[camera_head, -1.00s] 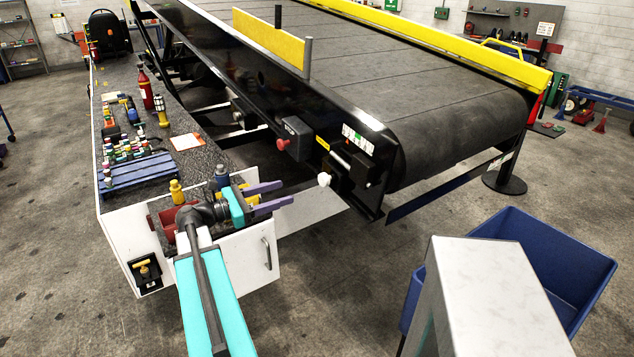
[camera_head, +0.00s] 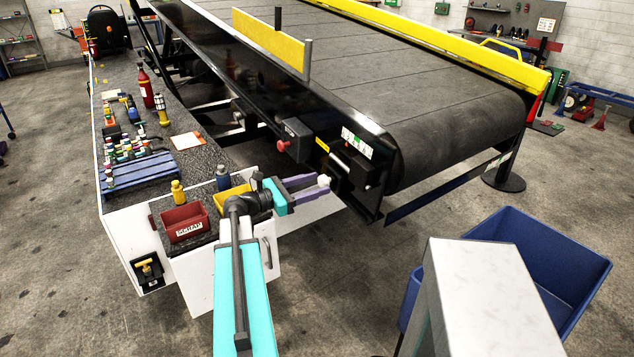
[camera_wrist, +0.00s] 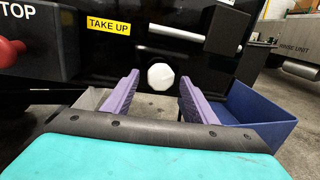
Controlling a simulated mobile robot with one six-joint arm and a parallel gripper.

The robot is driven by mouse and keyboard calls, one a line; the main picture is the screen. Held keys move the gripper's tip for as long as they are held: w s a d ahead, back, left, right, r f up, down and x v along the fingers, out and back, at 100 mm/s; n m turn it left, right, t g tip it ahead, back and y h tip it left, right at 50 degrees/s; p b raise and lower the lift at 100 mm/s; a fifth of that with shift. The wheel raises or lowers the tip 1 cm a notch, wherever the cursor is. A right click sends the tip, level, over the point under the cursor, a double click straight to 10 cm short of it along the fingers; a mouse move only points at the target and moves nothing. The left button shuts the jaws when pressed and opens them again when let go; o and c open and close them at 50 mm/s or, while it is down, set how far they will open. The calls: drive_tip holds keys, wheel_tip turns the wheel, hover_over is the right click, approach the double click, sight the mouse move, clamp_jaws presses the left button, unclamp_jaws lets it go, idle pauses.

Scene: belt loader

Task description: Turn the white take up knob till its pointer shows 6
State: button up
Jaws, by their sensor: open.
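The white take up knob (camera_wrist: 161,76) is a faceted white knob on the black side of the belt loader. A yellow TAKE UP label (camera_wrist: 109,25) is up and left of it in the wrist view. In the head view the knob (camera_head: 324,181) shows at the tips of my gripper. My gripper (camera_wrist: 157,90) has purple fingers, open, one to the left and one to the right of the knob in the wrist view. I cannot tell whether they reach around it; no contact shows. The knob's pointer and the numbers are too small to read.
A red stop button (camera_head: 282,146) is left of the knob, and a metal rod (camera_wrist: 176,32) sticks out above it. A bench with a red SCRAP bin (camera_head: 186,222) and several bottles stands at left. A blue bin (camera_head: 560,262) stands at right.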

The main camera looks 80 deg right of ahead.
drive_tip(key=shift+s+d, duration=0.3)
drive_tip(key=shift+s, duration=0.05)
drive_tip(key=c, duration=0.9)
drive_tip(key=shift+d, duration=0.2)
drive_tip(key=shift+c, duration=0.8)
drive_tip(key=shift+a, duration=0.15)
